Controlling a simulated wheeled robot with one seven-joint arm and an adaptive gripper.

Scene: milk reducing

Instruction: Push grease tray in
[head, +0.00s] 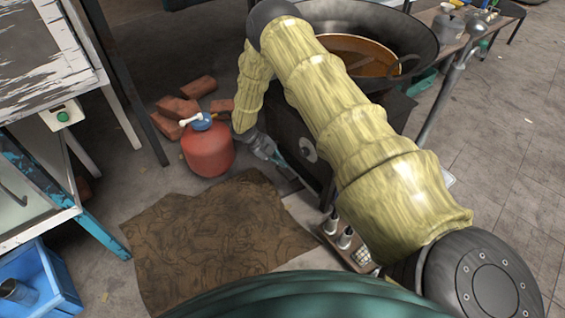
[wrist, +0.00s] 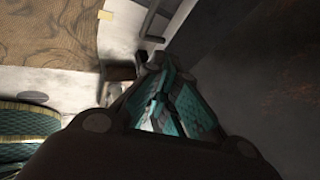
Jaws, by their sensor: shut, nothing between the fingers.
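My gripper (head: 280,163) is low beside the dark stove body (head: 315,158), under the big wok. It is shut and empty. Its teal-padded fingers (wrist: 160,88) meet in the wrist view. A narrow flat piece, perhaps the grease tray (head: 289,186), lies low at the foot of the stove, just below the fingertips. In the wrist view a pale and dark slotted piece (wrist: 160,22), perhaps the same tray, shows beyond the fingers beside the dark stove wall (wrist: 255,70). I cannot tell whether the fingers touch it or how far it sticks out.
A red gas cylinder (head: 208,152) stands left of my gripper, with bricks (head: 176,108) behind it. A brown patterned mat (head: 200,235) covers the floor in front. A small rack with bottles (head: 345,238) stands right of it. A wok (head: 400,35) sits on the stove.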

